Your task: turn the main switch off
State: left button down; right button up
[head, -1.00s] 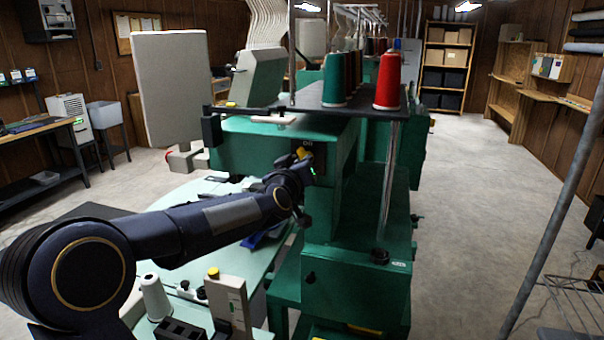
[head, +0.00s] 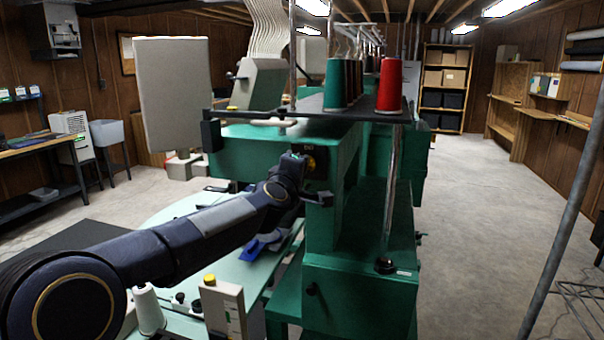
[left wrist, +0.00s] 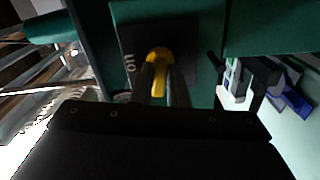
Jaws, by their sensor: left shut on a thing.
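The main switch is a yellow knob (head: 311,163) on a dark plate on the green machine's end face. In the left wrist view the yellow knob (left wrist: 159,58) sits on the dark plate (left wrist: 186,42), with a pale "ON" mark beside it, sideways in that picture. My left gripper (head: 302,172) is at the plate, and its two fingers (left wrist: 165,88) are shut on the knob, covering its lower part in the wrist view. The knob's exact angle is hard to read in the head view. My right gripper is not in view.
The green machine (head: 345,285) fills the middle, with red (head: 389,86) and green (head: 335,84) thread cones on its top shelf. A pale worktable (head: 190,212) lies under my left arm. A grey slanting pole (head: 565,210) stands at right. The floor between is clear.

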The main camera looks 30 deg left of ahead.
pick_arm(q)
jog(key=shift+f+n+b, duration=0.15)
jog(key=shift+n+b, duration=0.15)
jog(key=shift+n, duration=0.8)
jog(key=c, duration=1.4)
grip_release()
jog(key=shift+c, duration=0.2)
jog(key=v, duration=0.7)
jog(key=shift+s, duration=0.4)
jog(key=shift+d, duration=0.1)
